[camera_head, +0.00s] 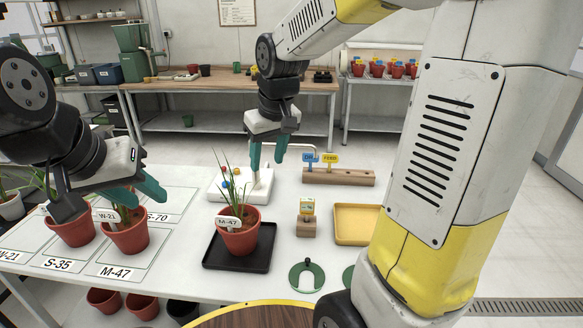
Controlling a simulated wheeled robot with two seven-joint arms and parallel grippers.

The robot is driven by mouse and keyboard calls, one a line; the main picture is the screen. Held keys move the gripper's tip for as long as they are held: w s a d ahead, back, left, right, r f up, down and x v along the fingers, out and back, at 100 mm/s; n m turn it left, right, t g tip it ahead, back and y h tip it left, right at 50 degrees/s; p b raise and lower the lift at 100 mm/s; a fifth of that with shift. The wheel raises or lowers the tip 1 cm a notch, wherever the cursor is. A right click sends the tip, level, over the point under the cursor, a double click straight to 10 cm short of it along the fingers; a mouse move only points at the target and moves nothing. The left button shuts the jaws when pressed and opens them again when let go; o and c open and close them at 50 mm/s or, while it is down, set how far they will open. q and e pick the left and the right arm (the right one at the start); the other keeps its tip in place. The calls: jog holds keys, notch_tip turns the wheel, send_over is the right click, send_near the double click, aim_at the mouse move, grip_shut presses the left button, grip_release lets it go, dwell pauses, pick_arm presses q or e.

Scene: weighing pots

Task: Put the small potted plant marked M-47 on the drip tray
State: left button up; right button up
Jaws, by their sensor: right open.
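The small potted plant M-47 (238,237), a terracotta pot with thin green leaves and a white tag, stands upright on the black drip tray (212,259). My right gripper (268,155) is open and empty, above and behind the plant, apart from it. My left gripper (137,190) is at the left, over the pot tagged W-21 (127,234). Its fingers overlap that plant in the picture, and I cannot tell whether they touch it or how far apart they are.
Another terracotta pot (70,229) stands at the left near labelled mat spaces (118,271). A white device (258,191) lies behind M-47.

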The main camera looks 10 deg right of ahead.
jog(key=s+d+r+m+t, duration=0.1)
jog(key=s+d+r, duration=0.1)
jog(key=s, duration=0.6)
jog(key=s+d+r+m+t+y, duration=0.1)
jog(key=s+d+r+m+t, duration=0.1)
jog(key=s, duration=0.6)
jog(key=shift+d+r+m, duration=0.2)
jog(key=shift+d+m, duration=0.1)
jog(key=shift+d, duration=0.4)
jog(key=shift+c, duration=0.2)
